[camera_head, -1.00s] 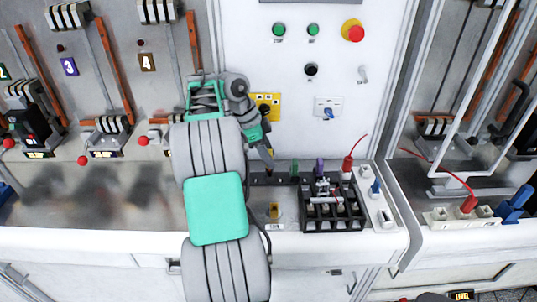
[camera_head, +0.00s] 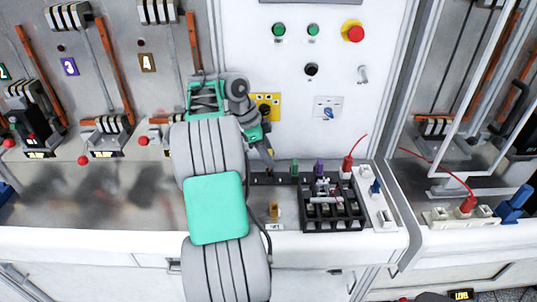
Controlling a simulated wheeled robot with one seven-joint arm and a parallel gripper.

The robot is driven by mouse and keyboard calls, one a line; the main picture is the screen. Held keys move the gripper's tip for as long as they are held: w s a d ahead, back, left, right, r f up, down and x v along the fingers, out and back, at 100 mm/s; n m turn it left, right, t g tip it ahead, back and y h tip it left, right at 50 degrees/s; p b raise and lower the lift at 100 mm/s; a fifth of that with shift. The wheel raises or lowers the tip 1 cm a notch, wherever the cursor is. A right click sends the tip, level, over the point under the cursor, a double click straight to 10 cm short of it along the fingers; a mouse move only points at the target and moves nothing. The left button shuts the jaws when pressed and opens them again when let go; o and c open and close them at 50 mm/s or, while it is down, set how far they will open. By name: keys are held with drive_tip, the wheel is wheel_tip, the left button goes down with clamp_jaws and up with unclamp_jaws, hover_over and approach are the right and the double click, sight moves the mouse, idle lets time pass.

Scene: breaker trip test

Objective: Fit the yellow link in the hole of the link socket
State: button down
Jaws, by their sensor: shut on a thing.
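My gripper (camera_head: 269,158) is shut and points down over the left part of a low black rack (camera_head: 259,179) at the back of the bench. The thing between its fingers is very small in the picture, orange-yellow and mostly hidden; it looks like the yellow link. A small upright yellow piece (camera_head: 274,211) on a pale base stands on the bench in front of the rack. It may be the link socket, but I cannot make out a hole. The gripper is behind this piece and apart from it.
A green piece (camera_head: 294,168) and a purple piece (camera_head: 319,166) stand upright to the right of the gripper. A black tray (camera_head: 333,225) with compartments is at the right front. A red plug (camera_head: 347,165) with a wire stands behind it. The steel bench (camera_head: 110,205) at left is clear.

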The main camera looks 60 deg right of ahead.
drive_tip(key=shift+f+b, duration=1.65)
drive_tip(key=shift+f, duration=0.2)
drive_tip(key=c, duration=0.7)
unclamp_jaws()
drive_tip(key=p+v, duration=0.5)
drive_tip(key=v, duration=0.2)
drive_tip(key=shift+w+r, duration=0.15)
drive_tip(key=shift+r, duration=0.2)
